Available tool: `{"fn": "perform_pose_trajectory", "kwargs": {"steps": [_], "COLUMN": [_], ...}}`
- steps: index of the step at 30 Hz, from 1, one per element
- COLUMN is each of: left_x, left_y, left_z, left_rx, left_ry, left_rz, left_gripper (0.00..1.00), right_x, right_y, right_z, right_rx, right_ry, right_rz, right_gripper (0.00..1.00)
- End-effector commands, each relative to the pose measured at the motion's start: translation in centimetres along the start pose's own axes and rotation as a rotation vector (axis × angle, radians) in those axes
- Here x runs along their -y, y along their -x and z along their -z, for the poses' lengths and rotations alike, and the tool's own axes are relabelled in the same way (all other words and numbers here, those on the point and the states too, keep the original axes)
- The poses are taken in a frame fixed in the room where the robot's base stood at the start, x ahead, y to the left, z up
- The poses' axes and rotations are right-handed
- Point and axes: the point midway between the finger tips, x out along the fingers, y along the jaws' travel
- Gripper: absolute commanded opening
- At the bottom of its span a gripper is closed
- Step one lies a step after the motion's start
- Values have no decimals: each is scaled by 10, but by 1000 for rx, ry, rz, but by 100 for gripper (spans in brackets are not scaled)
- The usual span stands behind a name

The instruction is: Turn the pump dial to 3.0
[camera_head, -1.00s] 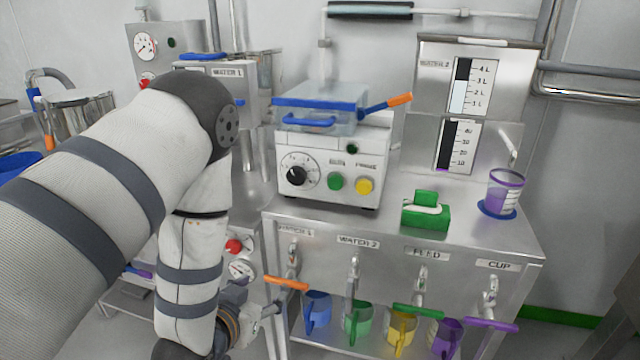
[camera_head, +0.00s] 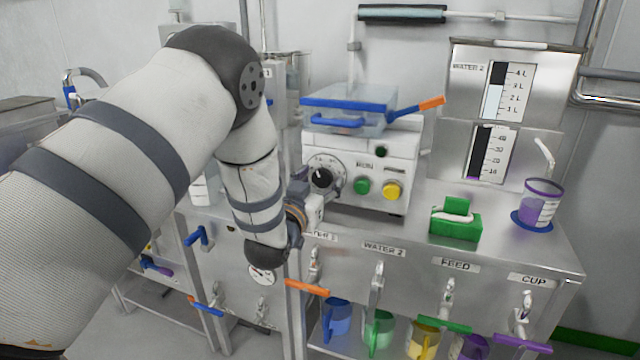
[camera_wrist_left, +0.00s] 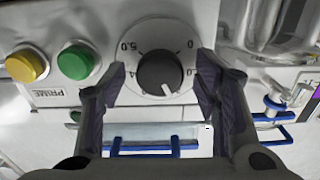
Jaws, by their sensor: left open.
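The pump dial (camera_head: 322,178) is a black knob on a round pale scale at the left of the white pump's front. In the left wrist view the dial (camera_wrist_left: 159,72) is near the middle, turned about upside down, with "5.0" and "0" legible on its scale. The knob's white mark points down and slightly right there. My left gripper (camera_wrist_left: 162,70) is open, one finger on each side of the dial; I cannot tell whether either touches the knob. In the head view the left gripper (camera_head: 322,196) is at the dial's lower left. The right gripper is out of view.
A green button (camera_head: 362,186) and a yellow PRIME button (camera_head: 393,190) sit right of the dial. A clear hopper with a blue lid (camera_head: 348,104) tops the pump. A green box (camera_head: 456,220) and a purple cup (camera_head: 541,203) stand on the steel bench. Coloured valve handles line the front.

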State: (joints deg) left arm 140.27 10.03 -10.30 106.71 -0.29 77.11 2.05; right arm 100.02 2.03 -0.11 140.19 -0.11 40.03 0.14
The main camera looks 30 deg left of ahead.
Motion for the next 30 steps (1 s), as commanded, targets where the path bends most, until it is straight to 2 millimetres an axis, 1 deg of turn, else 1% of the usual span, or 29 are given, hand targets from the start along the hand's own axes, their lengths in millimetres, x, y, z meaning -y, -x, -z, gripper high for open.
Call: {"fn": "perform_pose_trajectory", "kwargs": {"steps": [4, 5, 6, 8, 9, 11, 17, 22, 26, 30], "left_x": [0, 0, 0, 0, 0, 0, 0, 0, 0, 0], "left_y": [0, 0, 0, 0, 0, 1, 1, 1, 1, 1], "left_z": [0, 0, 0, 0, 0, 0, 0, 2, 2, 3], "left_rx": [0, 0, 0, 0, 0, 0, 0, -1, -1, -2], "left_ry": [0, 0, 0, 0, 0, 0, -7, -52, -130, -244], "left_rz": [0, 0, 0, 0, 0, 0, 0, -1, 0, -1], "left_gripper": [56, 52, 43, 29, 20, 8, 8, 8, 8, 8], "right_x": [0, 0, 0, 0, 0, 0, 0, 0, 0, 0], "right_y": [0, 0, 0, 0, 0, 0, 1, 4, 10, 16], "right_z": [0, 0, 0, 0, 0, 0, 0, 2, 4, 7], "right_rx": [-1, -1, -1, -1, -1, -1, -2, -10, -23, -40], "right_ry": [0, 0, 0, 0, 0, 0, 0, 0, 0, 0], "right_rz": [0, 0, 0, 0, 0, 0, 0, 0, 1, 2], "right_gripper": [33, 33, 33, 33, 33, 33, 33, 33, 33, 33]}}
